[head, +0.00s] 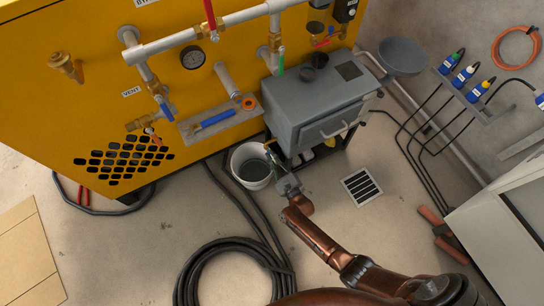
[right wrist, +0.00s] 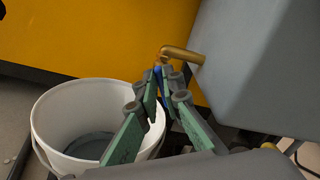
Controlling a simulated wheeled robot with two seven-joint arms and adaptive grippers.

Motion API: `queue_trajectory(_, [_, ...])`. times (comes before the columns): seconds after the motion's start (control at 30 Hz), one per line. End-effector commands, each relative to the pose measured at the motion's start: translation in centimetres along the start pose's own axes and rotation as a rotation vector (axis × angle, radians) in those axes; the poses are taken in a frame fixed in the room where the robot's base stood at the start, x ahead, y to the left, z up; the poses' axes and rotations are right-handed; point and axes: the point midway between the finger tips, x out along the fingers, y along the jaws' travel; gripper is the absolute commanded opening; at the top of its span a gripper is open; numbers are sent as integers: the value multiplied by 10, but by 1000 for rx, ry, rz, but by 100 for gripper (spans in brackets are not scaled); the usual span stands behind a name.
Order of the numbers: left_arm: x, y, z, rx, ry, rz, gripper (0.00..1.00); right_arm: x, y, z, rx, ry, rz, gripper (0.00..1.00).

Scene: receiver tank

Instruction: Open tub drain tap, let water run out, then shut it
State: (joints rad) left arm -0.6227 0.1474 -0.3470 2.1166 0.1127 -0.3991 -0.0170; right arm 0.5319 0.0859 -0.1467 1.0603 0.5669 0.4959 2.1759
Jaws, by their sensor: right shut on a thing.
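The grey tub (head: 310,108) stands on a dark frame beside the yellow machine. Its brass drain tap (right wrist: 184,54) sticks out of the tub's side in the right wrist view. My right gripper (head: 274,158) is at this tap, above the right edge of the white bucket. In the right wrist view its green-padded fingers (right wrist: 158,88) are shut on a blue handle (right wrist: 158,74) just below the brass spout. The white bucket (head: 236,165) stands on the floor under the tap area with dark grey liquid inside. I cannot make out a running stream. My left gripper is not in view.
A floor grate (head: 362,188) lies right of my right gripper. A coiled black hose (head: 190,278) lies on the floor in front. The yellow machine (head: 60,120) with pipes and valves stands behind. A white cabinet (head: 515,220) is at the right.

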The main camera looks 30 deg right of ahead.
Motion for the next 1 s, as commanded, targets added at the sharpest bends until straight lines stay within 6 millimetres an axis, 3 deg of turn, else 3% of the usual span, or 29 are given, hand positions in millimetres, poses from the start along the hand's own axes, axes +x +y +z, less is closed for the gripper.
queue_trajectory(0.37, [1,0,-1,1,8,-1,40,0,0,-1,-130,1,0,0])
queue_trajectory(1.0, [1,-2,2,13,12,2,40,0,1,-1,-707,2,1,0])
